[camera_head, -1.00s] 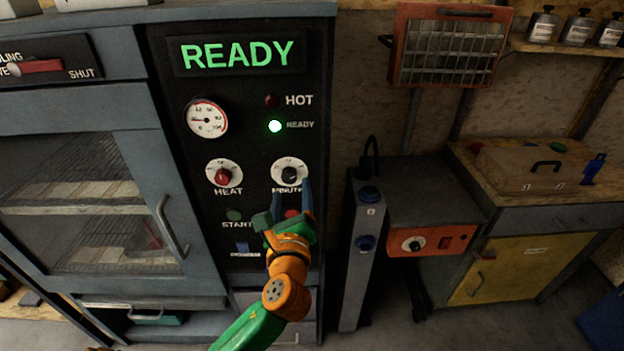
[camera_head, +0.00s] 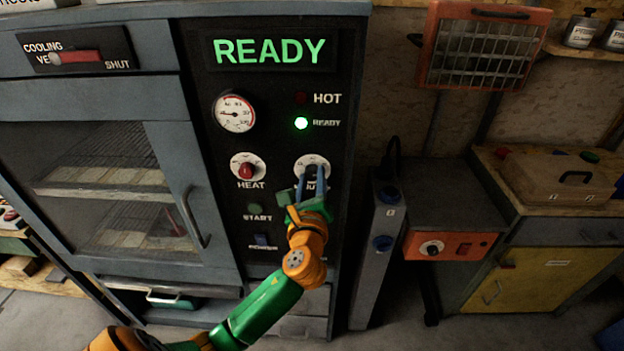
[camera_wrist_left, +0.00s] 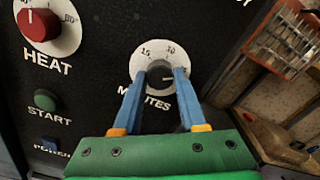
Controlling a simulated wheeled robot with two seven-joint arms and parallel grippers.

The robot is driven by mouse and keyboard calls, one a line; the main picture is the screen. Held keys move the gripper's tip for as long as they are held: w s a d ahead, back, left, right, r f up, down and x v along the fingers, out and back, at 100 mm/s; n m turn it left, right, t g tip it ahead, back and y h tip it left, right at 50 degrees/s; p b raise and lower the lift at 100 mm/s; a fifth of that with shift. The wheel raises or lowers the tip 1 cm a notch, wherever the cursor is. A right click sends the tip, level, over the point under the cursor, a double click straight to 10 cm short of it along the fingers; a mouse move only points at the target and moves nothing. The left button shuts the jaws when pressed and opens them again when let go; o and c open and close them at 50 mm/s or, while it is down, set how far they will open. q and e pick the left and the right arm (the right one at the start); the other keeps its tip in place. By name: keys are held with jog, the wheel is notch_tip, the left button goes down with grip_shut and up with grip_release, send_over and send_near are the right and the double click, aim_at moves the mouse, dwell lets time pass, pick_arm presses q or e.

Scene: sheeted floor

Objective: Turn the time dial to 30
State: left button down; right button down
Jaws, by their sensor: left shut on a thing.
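The time dial is a dark knob on a white scale plate (camera_head: 313,163), labelled MINUTES, on the black oven panel. In the left wrist view the black knob (camera_wrist_left: 160,78) sits between my fingertips, with 15 and 30 readable on the plate above it. Its light pointer mark seems to face right, but is partly hidden by the fingers. My left gripper (camera_head: 312,180), with blue fingers, is shut on the knob from below; it also shows in the left wrist view (camera_wrist_left: 161,82). My right gripper is not in view.
The red HEAT knob (camera_head: 246,170) is left of the time dial. The START button (camera_head: 255,209) and blue POWER switch (camera_head: 261,240) are below it. A green READY sign (camera_head: 270,51) and lamp (camera_head: 301,123) are lit. A grey post (camera_head: 378,250) stands right of the oven.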

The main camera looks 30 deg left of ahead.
pick_arm(q)
jog(key=n, duration=0.5)
jog(key=shift+n, duration=0.3)
jog(key=n, duration=0.5)
jog(key=shift+n+b, duration=0.3)
jog(key=shift+n, duration=0.4)
jog(key=shift+c, duration=2.2)
grip_release()
jog(key=b+v, duration=0.1)
jog(key=v, duration=0.6)
jog(key=shift+b, duration=0.4)
